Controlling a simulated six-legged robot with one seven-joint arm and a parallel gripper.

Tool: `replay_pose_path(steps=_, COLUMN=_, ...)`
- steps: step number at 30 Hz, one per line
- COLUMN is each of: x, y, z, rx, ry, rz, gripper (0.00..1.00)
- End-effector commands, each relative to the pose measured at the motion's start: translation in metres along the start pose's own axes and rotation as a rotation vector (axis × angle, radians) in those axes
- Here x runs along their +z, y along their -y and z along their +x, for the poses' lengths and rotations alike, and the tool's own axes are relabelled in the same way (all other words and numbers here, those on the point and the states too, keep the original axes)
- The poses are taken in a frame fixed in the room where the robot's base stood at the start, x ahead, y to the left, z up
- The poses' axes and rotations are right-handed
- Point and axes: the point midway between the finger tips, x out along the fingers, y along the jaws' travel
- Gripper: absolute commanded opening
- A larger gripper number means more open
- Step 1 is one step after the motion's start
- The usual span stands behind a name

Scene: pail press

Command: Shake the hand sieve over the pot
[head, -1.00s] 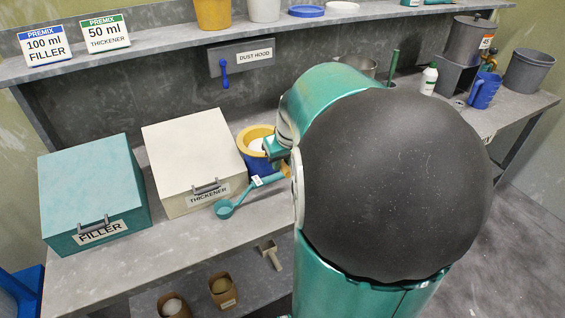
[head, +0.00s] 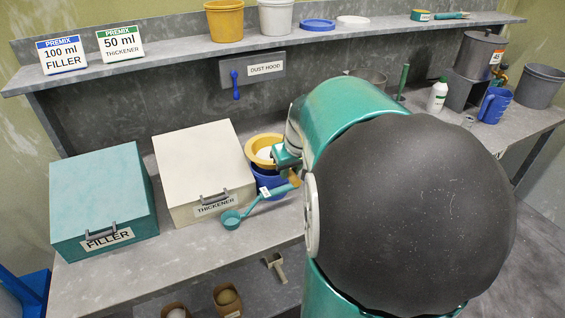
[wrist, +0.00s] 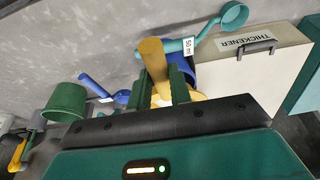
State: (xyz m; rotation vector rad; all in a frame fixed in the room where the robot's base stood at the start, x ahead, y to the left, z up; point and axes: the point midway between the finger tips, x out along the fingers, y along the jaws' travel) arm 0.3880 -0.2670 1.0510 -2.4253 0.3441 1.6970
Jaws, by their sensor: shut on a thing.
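The hand sieve (head: 250,151) has a yellow rim with white powder inside. It is over the blue pot (head: 268,186), and I cannot tell whether they touch. My gripper (wrist: 165,88) is shut on the sieve's thick yellow handle (wrist: 152,58), which sticks out between the two dark green fingers in the wrist view. The gripper hides part of the sieve there, and the blue pot (wrist: 208,72) shows behind it. In the head view my arm covers the right side of the pot and sieve. The pot's inside is hidden.
A teal 50 ml scoop (head: 231,219) is close in front of the pot. The white THICKENER box (head: 205,165) and teal FILLER box (head: 100,200) stand to the left. A dust hood (head: 252,70) with a blue handle is on the back wall. A shelf runs above.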

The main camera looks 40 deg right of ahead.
Motion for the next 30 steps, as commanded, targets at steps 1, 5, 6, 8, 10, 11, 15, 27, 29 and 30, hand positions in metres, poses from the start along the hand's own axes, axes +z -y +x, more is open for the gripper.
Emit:
replay_pose_path(steps=1, x=-0.001, y=0.003, z=0.000, rx=0.000, ry=-0.001, rz=-0.003, gripper=0.00)
replay_pose_path(steps=5, x=-0.001, y=0.013, z=0.000, rx=0.000, ry=-0.001, rz=-0.003, gripper=0.00)
replay_pose_path(steps=6, x=-0.001, y=0.015, z=-0.001, rx=0.000, ry=-0.002, rz=-0.003, gripper=0.00)
replay_pose_path(steps=8, x=-0.001, y=0.016, z=-0.001, rx=0.001, ry=-0.002, rz=-0.003, gripper=0.00)
replay_pose_path(steps=10, x=-0.001, y=0.014, z=0.000, rx=0.001, ry=-0.002, rz=-0.001, gripper=0.00)
replay_pose_path(steps=11, x=-0.001, y=0.012, z=0.000, rx=0.001, ry=-0.001, rz=0.000, gripper=0.00)
replay_pose_path(steps=15, x=0.000, y=-0.005, z=0.000, rx=0.000, ry=-0.001, rz=0.002, gripper=0.00)
replay_pose_path(steps=27, x=-0.001, y=0.005, z=0.000, rx=-0.001, ry=-0.001, rz=-0.005, gripper=0.00)
replay_pose_path(steps=29, x=0.000, y=0.011, z=0.000, rx=0.000, ry=-0.001, rz=-0.004, gripper=0.00)
replay_pose_path(steps=30, x=0.000, y=0.014, z=0.000, rx=0.000, ry=-0.002, rz=-0.003, gripper=0.00)
